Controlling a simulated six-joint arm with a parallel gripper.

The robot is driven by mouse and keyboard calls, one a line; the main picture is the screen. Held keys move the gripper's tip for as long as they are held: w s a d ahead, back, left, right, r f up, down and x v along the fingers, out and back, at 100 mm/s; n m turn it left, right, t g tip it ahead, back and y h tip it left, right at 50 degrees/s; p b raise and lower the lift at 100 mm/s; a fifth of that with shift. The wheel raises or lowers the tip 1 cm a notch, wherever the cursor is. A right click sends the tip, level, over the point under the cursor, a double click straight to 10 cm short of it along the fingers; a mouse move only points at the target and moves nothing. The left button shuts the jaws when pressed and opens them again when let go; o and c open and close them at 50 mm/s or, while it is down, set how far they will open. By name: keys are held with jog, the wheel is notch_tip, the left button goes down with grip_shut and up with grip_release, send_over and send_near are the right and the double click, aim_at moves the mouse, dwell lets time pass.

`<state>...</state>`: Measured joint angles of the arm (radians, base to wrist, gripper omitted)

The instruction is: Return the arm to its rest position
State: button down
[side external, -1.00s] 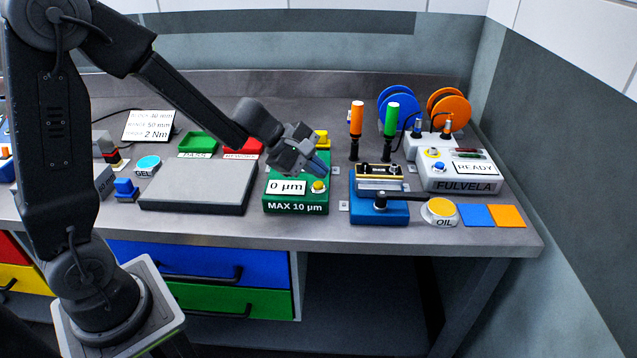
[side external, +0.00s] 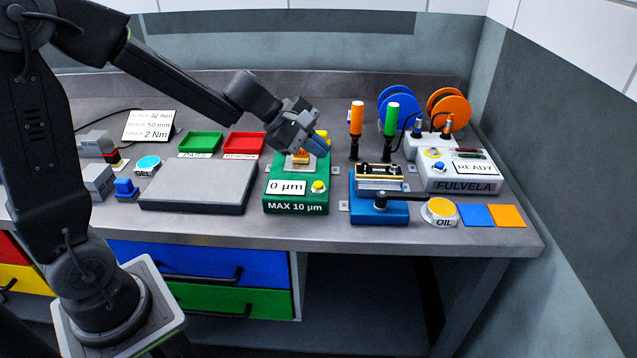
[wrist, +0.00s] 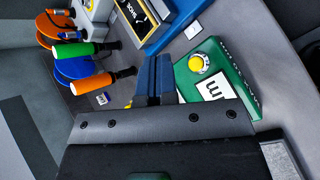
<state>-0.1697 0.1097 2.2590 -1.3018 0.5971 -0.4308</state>
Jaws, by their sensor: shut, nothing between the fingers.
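My gripper (side external: 317,148) is shut and empty, held above the back of the green gauge box (side external: 296,200) marked MAX 10 µm. In the wrist view its dark blue fingers (wrist: 153,80) lie together with no gap between them. The box shows a white 0 µm display and a yellow button. A small orange piece (side external: 300,157) sits on a pale plate on top of the box, just below and left of the fingertips. The fingers appear clear of it.
A blue fixture (side external: 379,212) with a black lever stands right of the box. Orange (side external: 356,118) and green (side external: 391,119) handled tools stand behind it. The FULVELA unit (side external: 465,184) is farther right. A low grey block (side external: 198,187) lies left. Space above the bench is open.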

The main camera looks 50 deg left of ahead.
jog(key=s+d+r+m+g, duration=0.2)
jog(key=s+d+r+m, duration=0.3)
jog(key=s+m, duration=0.45)
jog(key=s+a+m+y, duration=0.3)
jog(key=s+m+y, duration=0.2)
jog(key=s+m, duration=0.4)
jog(key=shift+s+a+r+m+y, duration=0.15)
jog(key=shift+s+a+m+y, duration=0.2)
jog(key=shift+s, duration=1.9)
jog(key=shift+d, duration=0.15)
